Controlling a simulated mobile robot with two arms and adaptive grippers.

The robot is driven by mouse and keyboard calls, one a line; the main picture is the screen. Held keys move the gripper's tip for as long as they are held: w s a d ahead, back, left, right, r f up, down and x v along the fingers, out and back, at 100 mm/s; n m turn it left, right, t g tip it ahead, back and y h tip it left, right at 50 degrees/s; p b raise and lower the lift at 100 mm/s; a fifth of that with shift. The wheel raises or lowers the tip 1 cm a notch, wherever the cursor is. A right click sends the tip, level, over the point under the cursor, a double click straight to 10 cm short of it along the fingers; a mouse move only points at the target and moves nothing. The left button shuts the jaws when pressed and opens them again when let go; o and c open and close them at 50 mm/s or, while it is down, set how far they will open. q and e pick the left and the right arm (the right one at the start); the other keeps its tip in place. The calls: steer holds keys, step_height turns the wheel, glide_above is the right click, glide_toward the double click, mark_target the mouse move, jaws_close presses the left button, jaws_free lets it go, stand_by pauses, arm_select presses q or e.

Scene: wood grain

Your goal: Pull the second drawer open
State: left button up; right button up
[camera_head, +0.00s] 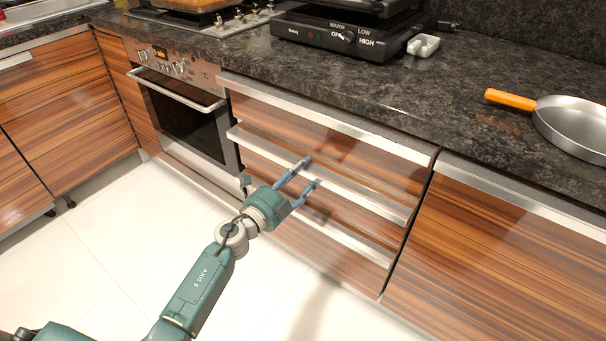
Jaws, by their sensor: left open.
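The drawer stack has striped brown wood fronts with long silver handle strips. The second drawer's handle strip (368,199) runs across the middle of the stack, below the top drawer (290,125). The second drawer looks shut, flush with the others. My left gripper (311,172) is open and empty, its two blue-grey fingers pointing at the second drawer's handle strip. The fingers overlap the strip in the picture and hide part of it; I cannot tell whether they touch it. My right gripper is not in view.
A lower handle strip (350,243) lies below. An oven (185,110) stands left of the drawers. A dark worktop (440,100) above carries a black grill (340,35) and a pan (575,125) with an orange handle. The pale floor (270,290) in front is clear.

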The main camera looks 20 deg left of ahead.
arm_select(q)
jaws_close()
steer(key=shift+s, duration=0.15)
